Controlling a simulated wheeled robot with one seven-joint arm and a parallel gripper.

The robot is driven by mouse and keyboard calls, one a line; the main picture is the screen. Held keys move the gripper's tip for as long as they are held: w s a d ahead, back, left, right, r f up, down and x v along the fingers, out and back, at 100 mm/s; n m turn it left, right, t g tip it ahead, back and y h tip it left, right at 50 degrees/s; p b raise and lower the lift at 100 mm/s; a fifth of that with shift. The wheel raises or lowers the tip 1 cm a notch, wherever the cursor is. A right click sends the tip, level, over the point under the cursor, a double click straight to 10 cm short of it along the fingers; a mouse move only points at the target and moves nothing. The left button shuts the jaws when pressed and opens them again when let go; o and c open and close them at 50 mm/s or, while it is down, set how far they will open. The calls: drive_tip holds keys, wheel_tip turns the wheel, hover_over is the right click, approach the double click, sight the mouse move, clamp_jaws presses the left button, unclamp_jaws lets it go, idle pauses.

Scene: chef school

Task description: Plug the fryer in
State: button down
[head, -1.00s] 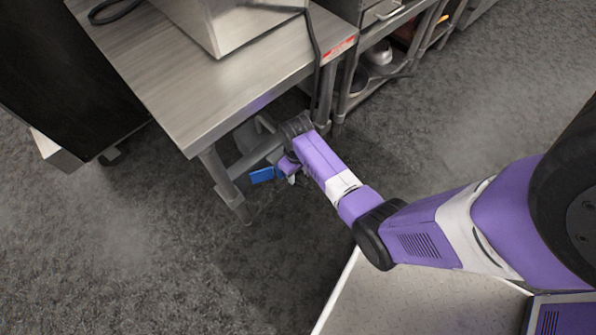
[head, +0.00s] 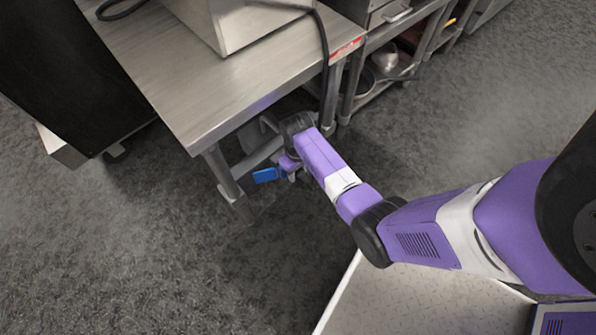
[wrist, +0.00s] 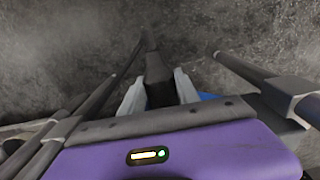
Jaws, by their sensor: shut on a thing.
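A steel box-shaped appliance (head: 245,22), which looks like the fryer, stands on the steel table (head: 190,85). A black cord (head: 324,60) runs from it over the table's right edge and down. My gripper (wrist: 158,88) is low beside the table's legs, below its top. In the wrist view its two grey fingers are shut on a black plug-like piece (wrist: 156,70), with a dark cord leading away from it. In the head view my arm mostly hides the fingers and the held piece. No socket can be made out.
A blue piece (head: 266,175) shows beside my gripper; I cannot tell what it is. A table leg (head: 228,185) and lower rails stand close by. Steel shelving (head: 385,75) stands right, a dark cabinet (head: 60,80) left. The grey floor in front is clear.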

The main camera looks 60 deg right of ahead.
drive_tip(key=c, duration=0.8)
unclamp_jaws()
wheel_tip(320, 180, up, 8)
drive_tip(key=p, duration=0.3)
drive_tip(key=shift+f, duration=0.1)
